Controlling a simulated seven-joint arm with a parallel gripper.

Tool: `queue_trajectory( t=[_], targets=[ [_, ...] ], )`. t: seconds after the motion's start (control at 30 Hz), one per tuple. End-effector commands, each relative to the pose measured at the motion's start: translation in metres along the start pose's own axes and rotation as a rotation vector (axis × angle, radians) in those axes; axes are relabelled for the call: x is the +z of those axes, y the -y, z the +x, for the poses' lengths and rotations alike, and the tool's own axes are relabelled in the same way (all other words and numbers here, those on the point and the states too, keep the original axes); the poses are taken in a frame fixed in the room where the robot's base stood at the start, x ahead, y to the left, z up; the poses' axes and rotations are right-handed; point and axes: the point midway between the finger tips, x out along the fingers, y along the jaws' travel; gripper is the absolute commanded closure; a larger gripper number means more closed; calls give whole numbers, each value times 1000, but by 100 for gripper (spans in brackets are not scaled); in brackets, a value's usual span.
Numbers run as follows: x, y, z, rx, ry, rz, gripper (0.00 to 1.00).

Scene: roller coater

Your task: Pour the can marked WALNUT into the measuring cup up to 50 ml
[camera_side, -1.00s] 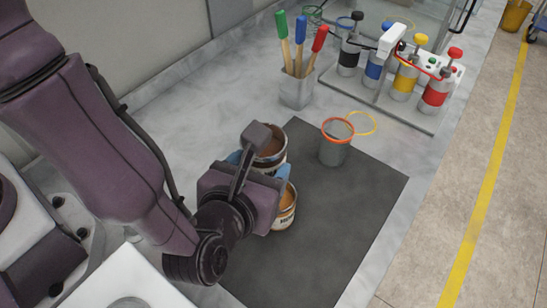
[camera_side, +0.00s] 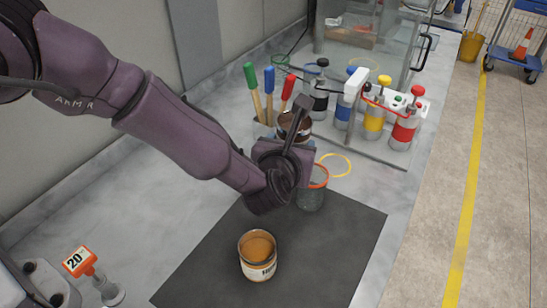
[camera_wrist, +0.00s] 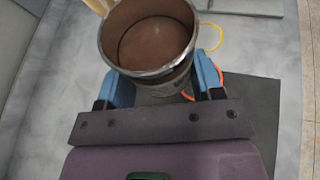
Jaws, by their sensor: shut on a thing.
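My gripper (camera_wrist: 163,84) is shut on a metal can (camera_side: 294,124) with dark brown contents, its blue fingers on either side of it. In the wrist view the held can (camera_wrist: 150,66) fills the top middle, its mouth towards the camera; its label cannot be read. The measuring cup (camera_side: 312,198), grey with an orange rim, stands on the dark mat (camera_side: 335,243), just below and right of my gripper in the side view. In the wrist view it is mostly hidden behind the can. A second can (camera_side: 258,263), with lighter tan contents, stands upright on the mat, its label unclear.
A grey holder with green, blue and red-handled tools (camera_side: 268,96) stands behind the held can. Several coloured pump bottles (camera_side: 375,118) stand at the back right. A yellow ring (camera_side: 336,166) lies beside the cup. The mat's right side is clear.

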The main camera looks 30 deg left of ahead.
Motion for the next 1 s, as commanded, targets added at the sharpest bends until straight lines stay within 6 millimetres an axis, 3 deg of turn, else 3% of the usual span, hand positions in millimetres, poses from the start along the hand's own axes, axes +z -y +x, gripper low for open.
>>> queue_trajectory(
  t=[0.27, 1.0],
  targets=[
    [1, -11, 0, 103, 1, 237, 68],
    [-34, -16, 14, 188, 1, 445, 68]
  ],
)
